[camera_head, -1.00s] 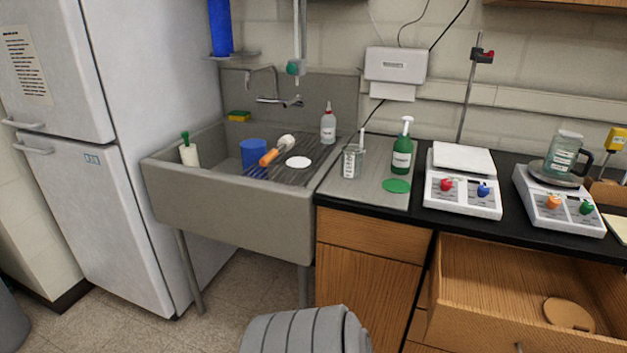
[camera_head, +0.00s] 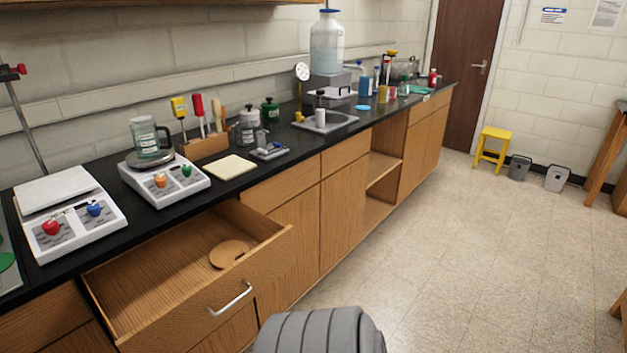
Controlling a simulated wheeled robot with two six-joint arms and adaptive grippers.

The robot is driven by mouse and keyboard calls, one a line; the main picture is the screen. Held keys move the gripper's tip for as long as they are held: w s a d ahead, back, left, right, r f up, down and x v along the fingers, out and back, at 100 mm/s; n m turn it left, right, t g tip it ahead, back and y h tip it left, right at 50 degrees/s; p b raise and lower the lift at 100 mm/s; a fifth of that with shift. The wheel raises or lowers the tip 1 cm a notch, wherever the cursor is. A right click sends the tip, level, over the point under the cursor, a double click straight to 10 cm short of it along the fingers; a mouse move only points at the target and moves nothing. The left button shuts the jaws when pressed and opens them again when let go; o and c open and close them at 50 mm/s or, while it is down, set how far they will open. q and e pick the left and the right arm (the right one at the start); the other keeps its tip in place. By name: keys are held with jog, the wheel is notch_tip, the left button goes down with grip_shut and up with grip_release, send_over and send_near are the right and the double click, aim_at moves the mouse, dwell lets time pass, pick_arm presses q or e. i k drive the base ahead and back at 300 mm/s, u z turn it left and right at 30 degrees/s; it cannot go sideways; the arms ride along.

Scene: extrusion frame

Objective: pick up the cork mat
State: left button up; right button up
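The cork mat (camera_head: 229,254) is a flat, round, tan disc with a small notch or tab on its edge. It lies on the floor of the open wooden drawer (camera_head: 150,287), toward the drawer's front right corner. The drawer is pulled out below the black countertop, and its front carries a silver bar handle (camera_head: 230,298). Neither of my grippers shows in the head view, so I cannot see their state or where they are relative to the mat.
On the black countertop (camera_head: 90,228) above the drawer stand two white hot plates with coloured knobs (camera_head: 70,212), one bearing a glass jug (camera_head: 151,142). A cream pad (camera_head: 231,167) lies to their right.

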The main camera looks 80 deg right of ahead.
aim_at(225, 253)
jog(key=z, duration=2.75)
